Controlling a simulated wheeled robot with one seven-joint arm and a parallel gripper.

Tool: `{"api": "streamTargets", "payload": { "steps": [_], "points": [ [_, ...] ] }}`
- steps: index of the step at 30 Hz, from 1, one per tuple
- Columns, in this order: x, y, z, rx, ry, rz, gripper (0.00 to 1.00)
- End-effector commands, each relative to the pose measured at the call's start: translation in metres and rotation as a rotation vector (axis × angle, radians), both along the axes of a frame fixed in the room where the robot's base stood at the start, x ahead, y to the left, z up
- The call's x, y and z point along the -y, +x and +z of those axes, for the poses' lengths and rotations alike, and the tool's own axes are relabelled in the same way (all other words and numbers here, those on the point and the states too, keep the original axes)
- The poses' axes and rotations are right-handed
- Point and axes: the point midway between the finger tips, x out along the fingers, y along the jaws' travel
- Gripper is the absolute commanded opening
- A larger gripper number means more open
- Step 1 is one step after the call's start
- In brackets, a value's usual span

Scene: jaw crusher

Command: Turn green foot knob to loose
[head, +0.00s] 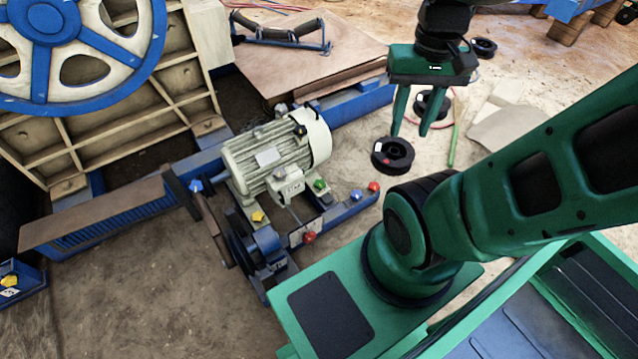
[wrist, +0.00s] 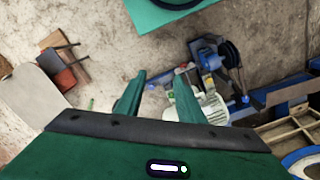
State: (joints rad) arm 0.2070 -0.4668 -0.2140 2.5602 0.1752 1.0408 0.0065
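The green foot knob (head: 320,185) sits at the foot of the cream electric motor (head: 275,157), on the side facing my base. It is small, and which way it is turned cannot be made out. My gripper (head: 411,132) hangs in the air to the right of and above the motor, apart from the knob. Its two green fingers are spread with nothing between them. The wrist view shows the spread fingers (wrist: 160,78) and part of the motor (wrist: 208,106) behind the right finger; I cannot make out the green knob there.
Other knobs stand around the motor: yellow (head: 257,216), red (head: 309,237), blue (head: 356,194) and another red (head: 374,186). A blue rail and belt pulley (head: 240,237) flank the motor. Black spools (head: 392,155) lie on the floor below my gripper. A large flywheel (head: 75,50) stands left.

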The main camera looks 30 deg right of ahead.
Motion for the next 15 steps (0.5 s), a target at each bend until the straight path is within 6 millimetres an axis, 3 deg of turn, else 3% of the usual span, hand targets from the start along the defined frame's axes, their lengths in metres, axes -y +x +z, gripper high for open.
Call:
{"api": "streamTargets", "payload": {
  "steps": [1,3,5,8,15],
  "points": [
    [0.0,-0.002,0.001,0.002,0.0,0.001,0.48],
    [0.002,-0.008,0.005,0.015,-0.003,0.0,0.62],
    [0.005,-0.001,0.005,0.014,-0.01,-0.002,0.62],
    [0.015,0.021,0.003,0.014,-0.029,-0.009,0.62],
    [0.049,0.103,-0.015,0.032,-0.096,-0.018,0.62]
  ]
}}
